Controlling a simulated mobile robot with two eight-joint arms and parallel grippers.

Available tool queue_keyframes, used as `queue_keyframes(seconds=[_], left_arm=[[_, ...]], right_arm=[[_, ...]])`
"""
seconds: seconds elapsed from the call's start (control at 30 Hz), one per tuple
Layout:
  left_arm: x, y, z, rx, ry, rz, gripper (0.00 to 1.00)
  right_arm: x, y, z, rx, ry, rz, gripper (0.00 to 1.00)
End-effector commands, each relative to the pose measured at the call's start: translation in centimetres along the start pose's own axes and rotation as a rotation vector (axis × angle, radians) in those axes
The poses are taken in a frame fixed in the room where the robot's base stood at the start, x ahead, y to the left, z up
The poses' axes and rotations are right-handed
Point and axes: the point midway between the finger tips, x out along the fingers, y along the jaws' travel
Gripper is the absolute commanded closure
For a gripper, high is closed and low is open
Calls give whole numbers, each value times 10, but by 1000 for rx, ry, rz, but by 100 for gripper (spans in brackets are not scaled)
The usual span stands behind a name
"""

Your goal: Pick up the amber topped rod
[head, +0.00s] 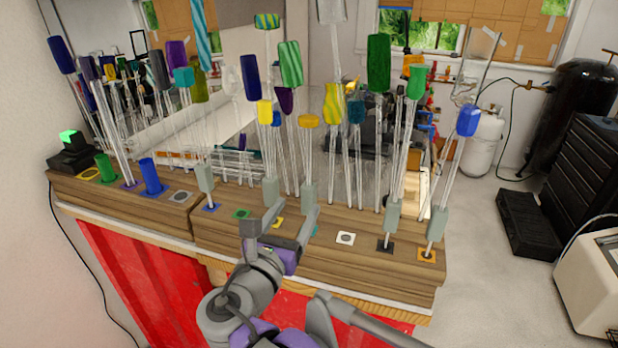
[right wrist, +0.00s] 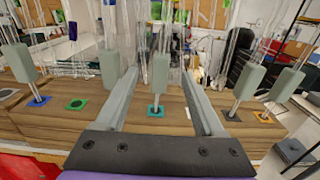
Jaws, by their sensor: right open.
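A rod with an amber-orange top (head: 308,121) stands upright among several glass rods in the wooden rack in the head view. A grey-green block (head: 309,193) on a rod stands below it; I cannot trace the clear glass between them with certainty. My right gripper (head: 282,220) is open and empty in front of the rack. In the right wrist view, a grey-green block (right wrist: 160,74) over a teal-marked hole shows between the two spread fingers, with no contact visible. My left gripper is not in view.
The wooden rack (head: 225,222) has coloured square marks around its holes. Neighbouring rods with grey-green blocks stand close on both sides, one at the right (right wrist: 245,82). A white-marked hole (head: 345,238) is empty. Crowded glass rods stand behind.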

Motion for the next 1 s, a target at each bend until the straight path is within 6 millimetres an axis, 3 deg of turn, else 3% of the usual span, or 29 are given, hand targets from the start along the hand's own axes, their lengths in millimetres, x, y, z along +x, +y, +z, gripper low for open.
queue_keyframes(seconds=[0.1, 0.33, 0.6, 0.9, 1.0], left_arm=[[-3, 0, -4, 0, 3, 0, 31], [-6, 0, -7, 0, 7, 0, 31], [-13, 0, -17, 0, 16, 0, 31], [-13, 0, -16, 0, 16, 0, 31], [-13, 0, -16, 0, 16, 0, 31]], right_arm=[[19, -1, 1, 1, 0, -4, 30], [37, -1, 2, 2, 0, -2, 30], [75, -2, 3, 3, 0, -3, 30], [79, -1, 1, 3, 1, 0, 30], [79, -1, 1, 3, 1, 0, 48]])
